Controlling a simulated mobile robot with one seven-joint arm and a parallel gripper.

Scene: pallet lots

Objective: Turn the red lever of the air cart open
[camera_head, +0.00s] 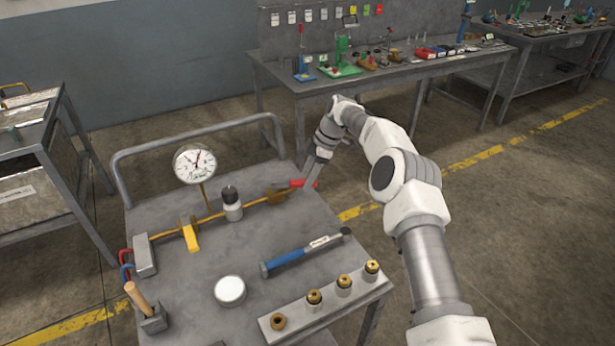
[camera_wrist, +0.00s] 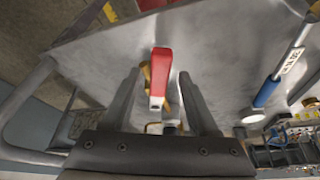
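The air cart (camera_head: 185,285) is a grey trolley with a brass pipe along its top. The red lever (camera_head: 298,183) sits at the right end of that pipe, beside a brass valve body (camera_head: 276,195). My gripper (camera_head: 309,183) is at the lever and covers part of it in the head view. In the wrist view the red lever (camera_wrist: 160,75) lies between the two fingers of my gripper (camera_wrist: 162,74). The fingers are apart, with a gap visible on both sides of the lever. The brass below the lever is partly hidden.
A workbench (camera_head: 380,75) stands behind.

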